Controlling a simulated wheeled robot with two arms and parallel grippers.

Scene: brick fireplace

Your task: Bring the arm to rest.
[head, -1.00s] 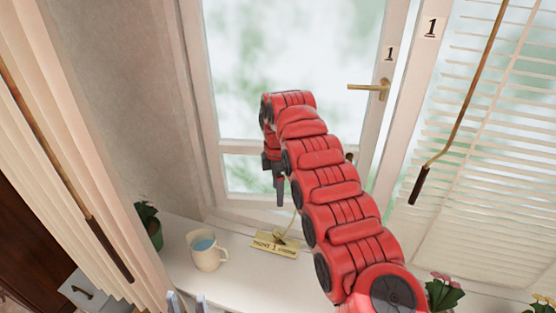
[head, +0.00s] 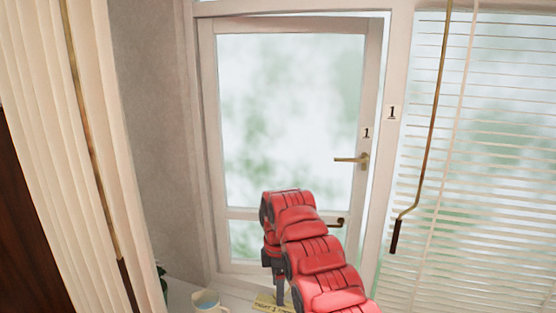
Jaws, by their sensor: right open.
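My right arm (head: 318,256) is red and reaches in from the bottom right toward the window. Its gripper (head: 279,292) points down at the arm's far end. The jaws are open and I see nothing between them. The gripper shows in front of the lower window frame and the sill, close to a small yellow sign (head: 264,303) in the picture. I cannot tell its height above the sill. My left gripper is not in view.
The window sash (head: 208,120) has a brass handle (head: 352,160); a bright strip shows along its right edge. Blinds (head: 470,170) with a hanging crank (head: 397,235) are right, a curtain (head: 100,150) left.

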